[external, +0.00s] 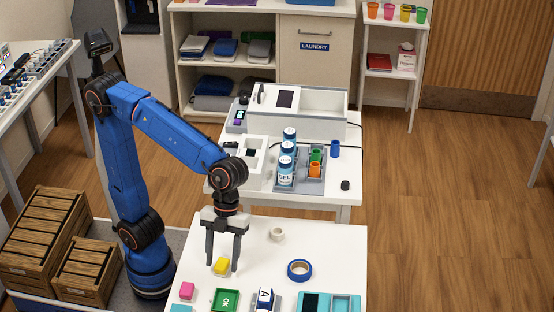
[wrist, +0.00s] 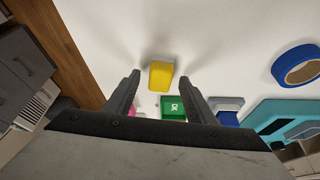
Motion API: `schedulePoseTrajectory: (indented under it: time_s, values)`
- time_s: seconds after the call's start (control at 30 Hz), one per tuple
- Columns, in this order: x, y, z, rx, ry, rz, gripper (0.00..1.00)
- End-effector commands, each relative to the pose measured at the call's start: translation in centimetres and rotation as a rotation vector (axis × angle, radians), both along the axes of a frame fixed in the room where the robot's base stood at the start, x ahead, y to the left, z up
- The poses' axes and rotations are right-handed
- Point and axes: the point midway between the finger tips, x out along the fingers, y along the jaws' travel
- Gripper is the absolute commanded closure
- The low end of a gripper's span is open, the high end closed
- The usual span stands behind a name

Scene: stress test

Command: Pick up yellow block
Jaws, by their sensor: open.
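The yellow block (external: 221,266) lies on the white table, near its left part. My gripper (external: 223,270) points down over the table with its two fingers apart, and the block shows between and close to the fingertips in the external view. In the wrist view the yellow block (wrist: 161,75) lies ahead of and between the open fingers (wrist: 163,80). Nothing is held. I cannot tell whether a finger touches the block.
A second table (external: 340,191) with lab items stands behind.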

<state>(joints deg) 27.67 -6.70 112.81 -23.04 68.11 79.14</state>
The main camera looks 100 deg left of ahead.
Motion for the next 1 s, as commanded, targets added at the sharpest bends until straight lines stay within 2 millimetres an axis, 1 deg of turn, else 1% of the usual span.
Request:
schedulePoseTrajectory:
  time_s: [0.17, 0.2, 0.27, 0.3, 0.33, 0.37, 0.63, 0.73, 0.87, 1.0]
  values:
    - [0.0, 0.0, 0.0, 0.0, 0.0, 0.0, 0.5]
    - [0.0, 0.0, 0.0, 0.0, 0.0, 0.0, 0.6]
    - [0.0, 0.0, 0.0, 0.0, 0.0, 0.0, 0.74]
    - [0.0, 0.0, 0.0, 0.0, 0.0, 0.0, 0.83]
    - [0.0, 0.0, 0.0, 0.0, 0.0, 0.0, 0.91]
    - [0.0, 0.0, 0.0, 0.0, 0.0, 0.0, 0.94]
    - [0.0, 0.0, 0.1, 0.0, 0.0, 0.0, 0.94]
    - [0.0, 0.0, 0.8, 0.0, -0.001, -0.001, 0.94]
    - [0.1, 0.0, 2.6, 0.0, -0.003, -0.001, 0.94]
    - [0.1, 0.0, 5.3, -0.001, -0.003, 0.0, 0.94]
